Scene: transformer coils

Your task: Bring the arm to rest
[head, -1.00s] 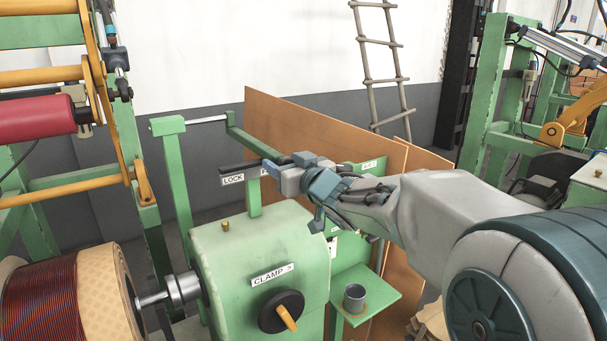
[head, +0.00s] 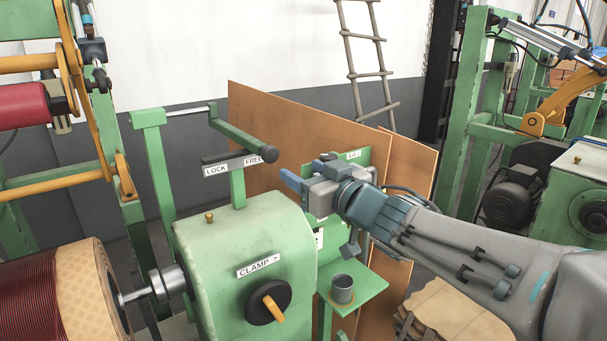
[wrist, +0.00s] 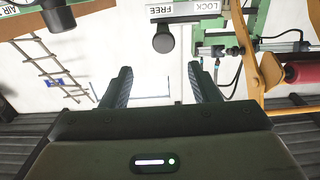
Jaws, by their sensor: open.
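My gripper (head: 288,177) is in the middle of the head view, to the right of the LOCK/FREE lever's dark knob (head: 270,154) and apart from it. In the wrist view my gripper (wrist: 160,85) shows two dark fingers spread apart with nothing between them. The knob (wrist: 163,40) also shows in the wrist view, beyond the fingers. My arm reaches in from the lower right of the head view.
The green machine housing (head: 245,235) with its CLAMP knob (head: 268,302) stands left of my arm. A grey cup (head: 342,289) sits on a green shelf (head: 372,285) below my gripper. Brown boards (head: 310,130) stand behind. A wound coil (head: 60,300) is at lower left.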

